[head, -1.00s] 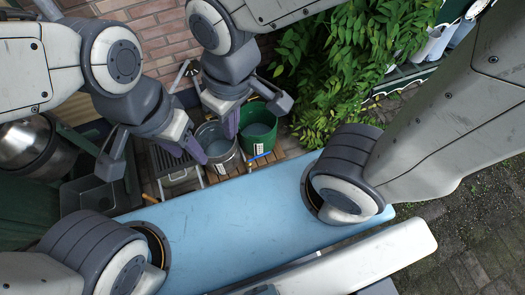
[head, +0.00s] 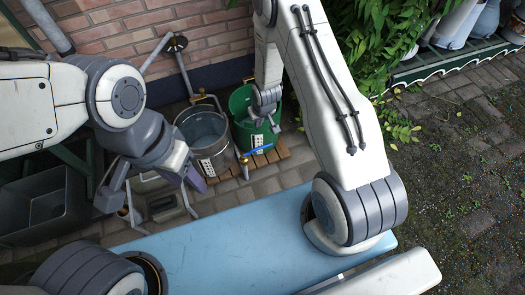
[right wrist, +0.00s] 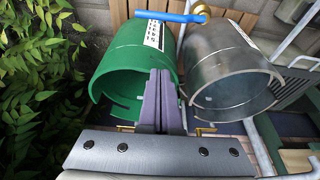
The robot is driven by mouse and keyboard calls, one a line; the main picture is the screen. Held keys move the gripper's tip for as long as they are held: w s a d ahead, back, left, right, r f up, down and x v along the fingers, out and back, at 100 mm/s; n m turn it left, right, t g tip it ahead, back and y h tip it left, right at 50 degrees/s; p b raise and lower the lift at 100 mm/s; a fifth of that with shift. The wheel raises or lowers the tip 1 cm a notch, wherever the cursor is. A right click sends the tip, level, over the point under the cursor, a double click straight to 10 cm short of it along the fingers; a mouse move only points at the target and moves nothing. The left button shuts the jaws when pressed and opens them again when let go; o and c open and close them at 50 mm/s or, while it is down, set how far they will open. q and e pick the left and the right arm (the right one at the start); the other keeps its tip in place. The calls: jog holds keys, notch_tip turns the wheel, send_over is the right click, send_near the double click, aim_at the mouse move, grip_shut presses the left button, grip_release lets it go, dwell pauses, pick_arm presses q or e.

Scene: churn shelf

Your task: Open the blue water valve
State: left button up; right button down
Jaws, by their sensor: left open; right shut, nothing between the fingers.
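The blue water valve has a blue lever (head: 257,150) on a brass body, in front of the gap between the metal tub (head: 200,135) and the green tub (head: 243,133). The lever reaches sideways across the front of the green tub. In the right wrist view the blue lever (right wrist: 165,16) and its brass body (right wrist: 201,12) show at the top. My right gripper's purple fingers (right wrist: 160,90) are shut and empty, in front of the green tub and apart from the lever. In the head view its wrist is over the green tub. My left gripper (head: 188,182) is open, left of the metal tub's front.
The tubs stand on a wooden pallet (head: 270,158) by a brick wall (head: 130,30). A grey sink (head: 40,205) is at the left. Leafy plants (head: 365,35) hang to the right of the green tub. Paving (head: 460,180) is clear at the right.

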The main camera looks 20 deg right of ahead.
pick_arm(q)
jog(key=shift+f, duration=0.7)
pick_arm(e)
jog(key=f, duration=0.1)
jog(key=d+f, duration=0.1)
jog(key=f, duration=0.1)
jog(key=shift+d+f, duration=0.15)
jog(key=shift+f, duration=0.15)
jog(key=b+x, duration=0.6)
jog(key=x, duration=0.5)
pick_arm(q)
notch_tip(320, 180, down, 6)
jog(key=shift+r, duration=0.2)
pick_arm(e)
jog(key=s, duration=0.1)
jog(key=s+r, duration=0.2)
jog(key=s, duration=0.1)
jog(key=shift+s, duration=0.1)
pick_arm(q)
jog(key=shift+r, duration=0.1)
pick_arm(e)
jog(key=shift+d, duration=0.1)
